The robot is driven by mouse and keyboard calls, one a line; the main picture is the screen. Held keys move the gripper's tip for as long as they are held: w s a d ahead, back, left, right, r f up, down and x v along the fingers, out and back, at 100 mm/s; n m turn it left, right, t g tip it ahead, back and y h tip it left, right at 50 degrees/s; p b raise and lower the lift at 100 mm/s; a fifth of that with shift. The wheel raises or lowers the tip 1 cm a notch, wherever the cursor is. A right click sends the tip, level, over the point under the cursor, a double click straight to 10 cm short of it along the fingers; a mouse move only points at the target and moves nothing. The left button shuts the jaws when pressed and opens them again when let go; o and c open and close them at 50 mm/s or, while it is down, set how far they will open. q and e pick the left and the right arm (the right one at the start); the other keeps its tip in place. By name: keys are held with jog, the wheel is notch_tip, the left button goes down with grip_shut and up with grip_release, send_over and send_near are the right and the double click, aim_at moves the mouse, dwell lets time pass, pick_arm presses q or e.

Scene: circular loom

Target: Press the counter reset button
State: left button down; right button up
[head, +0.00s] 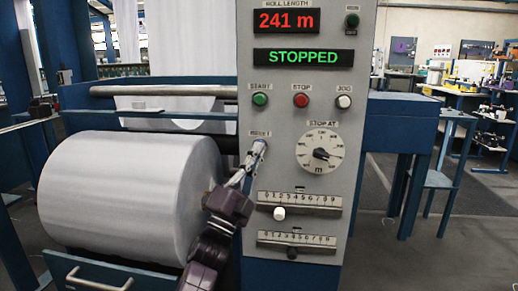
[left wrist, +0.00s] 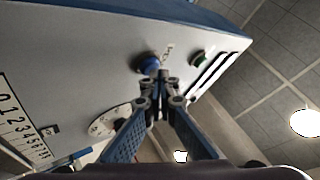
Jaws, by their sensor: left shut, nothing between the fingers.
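The grey control panel (head: 222,20) carries the label RESET at its left side. In the left wrist view a blue round button (left wrist: 148,63) shows just past the tips of my left gripper (left wrist: 160,77). The fingers are shut with nothing between them. The tips are very close to the button; I cannot tell whether they touch it. The red display (head: 286,21) reads 241 m. My right gripper is in neither view.
A green start button (head: 260,99), a red stop button (head: 301,100) and a white jog button (head: 343,101) sit above. A STOP AT dial (head: 320,152) is to the right, with number sliders (head: 300,201) below. A large white roll (head: 125,195) lies left of the panel.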

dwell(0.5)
pick_arm(q)
jog(key=shift+s+a+p, duration=0.15)
jog(key=shift+s+p, duration=0.4)
jog(key=shift+s, duration=0.2)
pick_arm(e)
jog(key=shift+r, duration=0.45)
